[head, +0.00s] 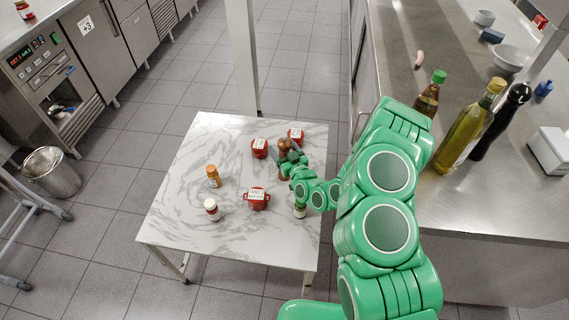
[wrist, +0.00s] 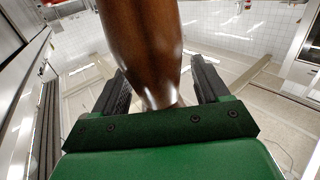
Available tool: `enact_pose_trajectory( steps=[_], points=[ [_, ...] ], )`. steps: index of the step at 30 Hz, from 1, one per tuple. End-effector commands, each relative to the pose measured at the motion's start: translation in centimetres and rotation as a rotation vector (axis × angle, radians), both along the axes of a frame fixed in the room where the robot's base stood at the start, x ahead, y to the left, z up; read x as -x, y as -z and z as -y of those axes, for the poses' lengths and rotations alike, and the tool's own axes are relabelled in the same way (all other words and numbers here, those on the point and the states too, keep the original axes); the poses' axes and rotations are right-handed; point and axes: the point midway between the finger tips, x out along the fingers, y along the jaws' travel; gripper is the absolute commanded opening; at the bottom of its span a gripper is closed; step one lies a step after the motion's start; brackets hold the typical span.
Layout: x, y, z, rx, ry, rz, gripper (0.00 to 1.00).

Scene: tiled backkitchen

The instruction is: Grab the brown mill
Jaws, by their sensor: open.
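The brown mill (head: 284,145) stands on the marble-topped table, partly hidden behind my gripper (head: 291,160). In the wrist view the glossy brown mill (wrist: 143,40) fills the middle, its narrower part between the two dark fingers. My gripper (wrist: 160,86) is open there, with a finger on each side of the mill. A gap shows beside the right finger; contact on the left is hard to judge. The mill's far end is cut off by the picture edge.
On the marble table (head: 185,222) are red pots (head: 259,149), (head: 296,135) close to the mill and a labelled red pot (head: 258,204) nearer. An orange-capped jar (head: 213,176), a white-lidded jar (head: 212,210) and another jar (head: 299,211) also stand there. Bottles (head: 467,130) stand on the steel counter at right.

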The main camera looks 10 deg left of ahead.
Motion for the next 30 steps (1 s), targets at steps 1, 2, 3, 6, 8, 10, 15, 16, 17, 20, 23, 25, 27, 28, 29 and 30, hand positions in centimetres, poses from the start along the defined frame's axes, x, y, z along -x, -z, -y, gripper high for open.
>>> enact_pose_trajectory(
  steps=[1,2,3,6,8,10,15,16,17,20,23,25,27,28,29,30],
  points=[
    [-0.23,-0.04,-0.16,0.000,0.000,0.001,0.74],
    [-0.34,-0.05,-0.22,0.000,0.000,0.002,0.74],
    [-0.43,-0.07,-0.29,0.000,0.001,0.002,0.74],
    [-0.57,-0.06,-0.32,0.000,0.002,0.002,0.74],
    [-0.58,-0.06,-0.32,0.000,0.002,0.002,0.74],
    [-0.57,-0.05,-0.32,0.000,0.002,0.001,0.74],
    [-0.56,-0.04,-0.32,-0.001,0.002,0.001,0.60],
    [-0.56,-0.04,-0.30,-0.001,0.002,0.001,0.56],
    [-0.56,-0.04,-0.30,-0.001,0.002,0.001,0.51],
    [-0.56,-0.04,-0.30,-0.001,0.002,0.001,0.36],
    [-0.54,-0.03,-0.31,-0.001,0.002,0.001,0.21],
    [-0.54,-0.02,-0.31,0.000,0.002,0.000,0.10],
    [-0.54,-0.02,-0.31,0.000,0.002,0.000,0.00],
    [-0.54,-0.02,-0.31,0.000,0.002,0.000,0.00],
    [-0.54,-0.02,-0.31,0.000,0.002,0.000,0.00],
    [-0.54,-0.03,-0.31,-0.001,0.002,0.001,0.00]
  ],
)
